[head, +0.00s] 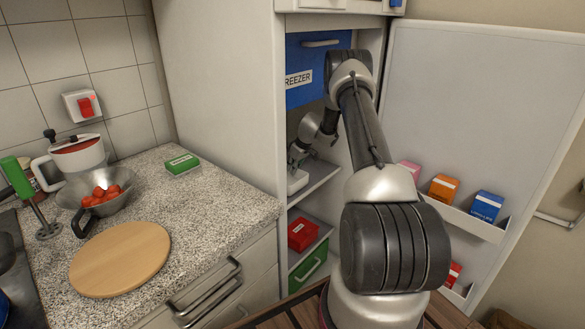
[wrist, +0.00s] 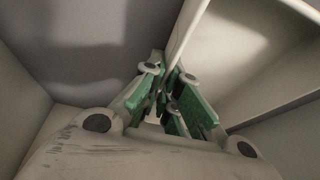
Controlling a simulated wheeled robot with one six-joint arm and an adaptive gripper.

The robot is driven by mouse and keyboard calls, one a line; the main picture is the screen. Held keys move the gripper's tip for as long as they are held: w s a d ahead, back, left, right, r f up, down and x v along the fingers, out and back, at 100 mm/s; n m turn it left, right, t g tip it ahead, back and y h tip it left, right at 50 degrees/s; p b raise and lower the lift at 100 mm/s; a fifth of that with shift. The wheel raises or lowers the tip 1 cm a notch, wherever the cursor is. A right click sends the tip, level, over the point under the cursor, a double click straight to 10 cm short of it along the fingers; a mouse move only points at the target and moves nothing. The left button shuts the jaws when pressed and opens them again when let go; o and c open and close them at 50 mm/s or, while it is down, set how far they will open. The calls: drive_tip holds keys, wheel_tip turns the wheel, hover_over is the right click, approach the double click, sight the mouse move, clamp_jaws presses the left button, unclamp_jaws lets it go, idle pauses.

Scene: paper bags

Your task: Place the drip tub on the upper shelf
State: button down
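My gripper (wrist: 168,75) is inside the open fridge. In the wrist view its green-padded fingers are drawn close together, with a thin pale wall between their tips. That wall looks like the rim of the drip tub (wrist: 184,32), whose pale inside seems to spread to the right. In the head view the cabinet side partly hides my gripper, and a small whitish shape (head: 297,183) shows under the wrist. I cannot tell there whether it is tub or gripper. A pale shelf (head: 318,178) crosses the fridge at that height.
The blue freezer drawer (head: 319,85) is above my arm. A red box (head: 302,234) and a green drawer (head: 307,268) are below. The open door (head: 475,110) at right carries small boxes in its rack (head: 470,221). The counter (head: 200,215) at left holds a board and colander.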

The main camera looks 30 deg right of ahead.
drive_tip(key=c, duration=1.6)
unclamp_jaws()
drive_tip(key=shift+c, duration=0.2)
drive_tip(key=shift+r, duration=0.15)
drive_tip(key=shift+r, duration=0.35)
drive_tip(key=v, duration=0.3)
drive_tip(key=shift+r, duration=0.2)
drive_tip(key=s+d, duration=0.4)
drive_tip(key=s, duration=0.7)
drive_tip(key=shift+d, duration=0.35)
drive_tip(key=shift+f, duration=0.1)
